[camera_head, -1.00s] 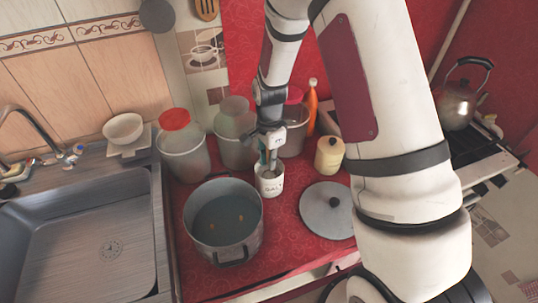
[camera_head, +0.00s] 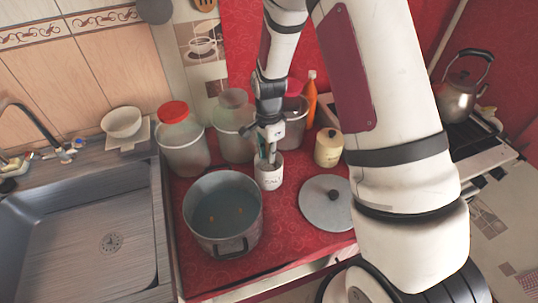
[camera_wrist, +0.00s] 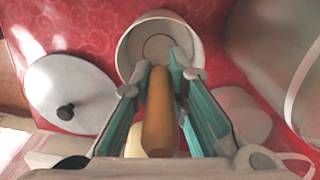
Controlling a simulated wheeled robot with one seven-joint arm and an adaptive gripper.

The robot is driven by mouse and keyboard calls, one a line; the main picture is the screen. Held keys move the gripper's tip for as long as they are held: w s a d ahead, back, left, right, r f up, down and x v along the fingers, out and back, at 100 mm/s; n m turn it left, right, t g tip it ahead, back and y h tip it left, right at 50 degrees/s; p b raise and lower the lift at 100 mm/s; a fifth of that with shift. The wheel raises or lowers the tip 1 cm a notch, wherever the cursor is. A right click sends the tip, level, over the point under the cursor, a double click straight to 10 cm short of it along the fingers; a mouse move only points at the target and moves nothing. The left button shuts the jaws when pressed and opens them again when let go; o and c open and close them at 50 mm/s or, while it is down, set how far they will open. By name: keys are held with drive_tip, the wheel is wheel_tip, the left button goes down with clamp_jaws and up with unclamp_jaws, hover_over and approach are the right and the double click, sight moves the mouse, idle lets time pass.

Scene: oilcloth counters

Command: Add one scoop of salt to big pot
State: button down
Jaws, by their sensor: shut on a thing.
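The big grey pot (camera_head: 224,238) stands open on the red counter, with liquid and small orange bits inside. The white salt container (camera_head: 268,180), open and upright, stands just behind and right of it. It also shows in the wrist view (camera_wrist: 135,48). My gripper (camera_head: 268,158) is over the salt container, its fingertips at the mouth. In the wrist view my gripper (camera_wrist: 166,72) is shut on an orange-brown handle (camera_wrist: 158,115) between teal finger pads. The handle points toward the container; its far end, and any salt on it, cannot be made out.
A grey lid (camera_head: 322,212) lies right of the salt container. A cream jar (camera_head: 329,150), an orange bottle (camera_head: 311,98) and large jars (camera_head: 184,150) stand behind. The sink (camera_head: 85,235) is left; a kettle (camera_head: 458,100) sits on the stove at right.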

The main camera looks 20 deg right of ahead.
drive_tip(key=shift+r+p, duration=1.65)
drive_tip(key=shift+r, duration=3.35)
